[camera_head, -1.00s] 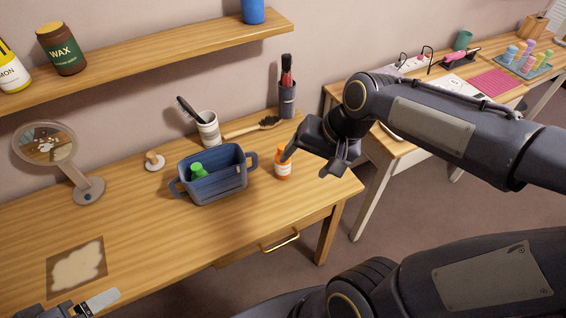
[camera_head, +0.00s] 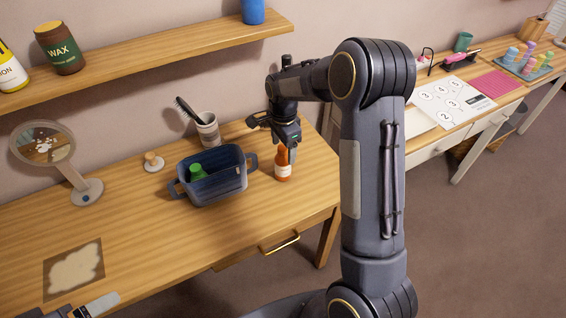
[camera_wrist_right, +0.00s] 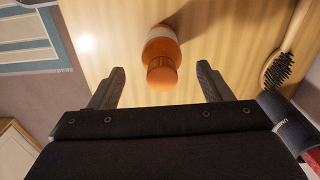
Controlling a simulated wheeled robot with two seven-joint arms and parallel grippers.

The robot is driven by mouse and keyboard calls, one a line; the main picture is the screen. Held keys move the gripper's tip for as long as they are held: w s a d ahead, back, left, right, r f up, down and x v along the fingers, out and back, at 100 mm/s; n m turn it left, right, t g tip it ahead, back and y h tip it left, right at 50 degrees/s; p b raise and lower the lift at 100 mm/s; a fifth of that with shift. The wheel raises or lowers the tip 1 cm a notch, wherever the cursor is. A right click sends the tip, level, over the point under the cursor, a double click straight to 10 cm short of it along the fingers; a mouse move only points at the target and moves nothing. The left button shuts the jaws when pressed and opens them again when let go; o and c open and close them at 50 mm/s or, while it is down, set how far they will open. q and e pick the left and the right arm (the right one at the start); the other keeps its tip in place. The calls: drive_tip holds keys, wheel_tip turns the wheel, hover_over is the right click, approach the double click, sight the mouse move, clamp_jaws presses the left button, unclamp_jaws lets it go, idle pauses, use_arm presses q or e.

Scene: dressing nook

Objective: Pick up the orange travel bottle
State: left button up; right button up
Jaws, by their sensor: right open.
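The orange travel bottle (camera_head: 283,170) stands upright on the wooden table, right of the blue basket; my right gripper partly hides its top. In the right wrist view the bottle (camera_wrist_right: 161,60) lies in the gap between the fingers, near the tips, with clear space on both sides. My right gripper (camera_head: 285,145) is open and empty, pointing down just above and around the bottle's top; its spread fingers (camera_wrist_right: 160,70) also show in the wrist view. Part of my left gripper (camera_head: 92,305) shows at the bottom left edge; its jaw opening is unclear.
The blue basket (camera_head: 213,190) with a green-capped item (camera_head: 197,171) stands close left of the bottle. A white cup (camera_head: 208,130) with a brush stands behind. A shelf (camera_head: 140,60) hangs above. The table's front middle is clear.

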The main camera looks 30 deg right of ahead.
sight(283, 163)
drive_tip(key=shift+w+f, duration=0.15)
drive_tip(key=shift+f, duration=1.8)
drive_tip(key=c, duration=1.1)
